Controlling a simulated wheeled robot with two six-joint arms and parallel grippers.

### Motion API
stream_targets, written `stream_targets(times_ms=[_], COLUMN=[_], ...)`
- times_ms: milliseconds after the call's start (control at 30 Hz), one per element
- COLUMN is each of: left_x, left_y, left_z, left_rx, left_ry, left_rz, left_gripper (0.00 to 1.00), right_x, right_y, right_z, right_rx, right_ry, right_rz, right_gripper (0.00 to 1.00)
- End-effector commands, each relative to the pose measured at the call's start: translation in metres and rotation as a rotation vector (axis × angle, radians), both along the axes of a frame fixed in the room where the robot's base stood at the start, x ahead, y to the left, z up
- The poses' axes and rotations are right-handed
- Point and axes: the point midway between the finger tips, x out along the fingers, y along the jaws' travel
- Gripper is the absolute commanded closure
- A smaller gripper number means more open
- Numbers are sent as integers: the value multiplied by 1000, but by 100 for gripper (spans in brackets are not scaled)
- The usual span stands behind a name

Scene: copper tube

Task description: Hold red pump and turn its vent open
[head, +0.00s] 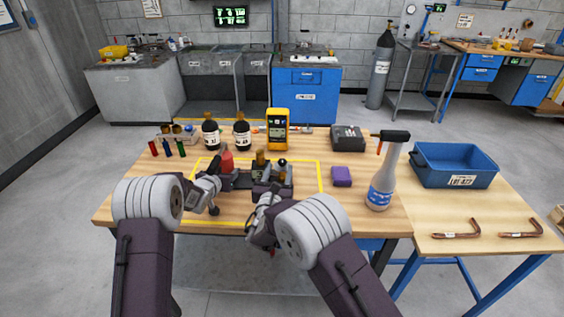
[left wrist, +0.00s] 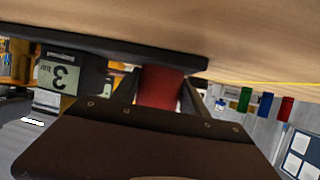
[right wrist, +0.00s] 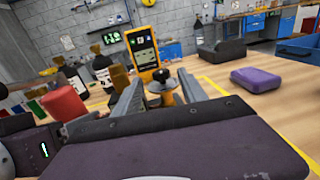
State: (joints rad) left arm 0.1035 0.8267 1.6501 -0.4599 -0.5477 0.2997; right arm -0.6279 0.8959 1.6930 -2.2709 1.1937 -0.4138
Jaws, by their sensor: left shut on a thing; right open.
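The red pump (head: 227,161) stands on the dark base at the middle of the table. It shows in the left wrist view (left wrist: 160,86) between the fingers and in the right wrist view (right wrist: 63,101) at the left. My left gripper (head: 218,180) is shut on it; the left wrist view (left wrist: 160,95) shows a finger on each side. My right gripper (right wrist: 160,97) is open. A brass-coloured fitting with a dark round knob (right wrist: 161,78) shows between its fingertips; I cannot tell whether they touch. I cannot tell which part is the vent.
Dark bottles (head: 211,132) and a yellow meter (head: 277,128) stand behind the base. A purple block (head: 341,177), a spray bottle (head: 384,178) and a blue crate (head: 455,166) are to the right.

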Motion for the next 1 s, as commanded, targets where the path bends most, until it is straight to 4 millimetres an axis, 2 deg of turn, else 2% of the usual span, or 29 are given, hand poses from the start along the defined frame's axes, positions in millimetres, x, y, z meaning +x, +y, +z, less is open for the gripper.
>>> stream_targets(times_ms=[100,233,400,600,767,800,1000], left_x=[1,1,1,1,1,1,2], left_y=[0,0,0,0,0,0,0], left_z=[3,3,4,4,4,4,4], left_rx=[-2,-2,-2,-2,-2,-2,-2], left_ry=[-8,-8,-8,-9,-9,-9,-10], left_rz=[0,0,0,0,0,0,0], left_gripper=[100,100,100,100,100,100,100], right_x=[26,44,52,52,52,52,53], right_y=[-6,-8,-9,-9,-9,-9,-11], right_z=[0,0,0,0,0,0,1], right_rx=[1,1,1,0,0,0,-3], right_ry=[-2,1,2,2,2,2,-1], right_rz=[-3,-2,0,0,0,0,40], right_gripper=[51,51,51,51,95,100,100])
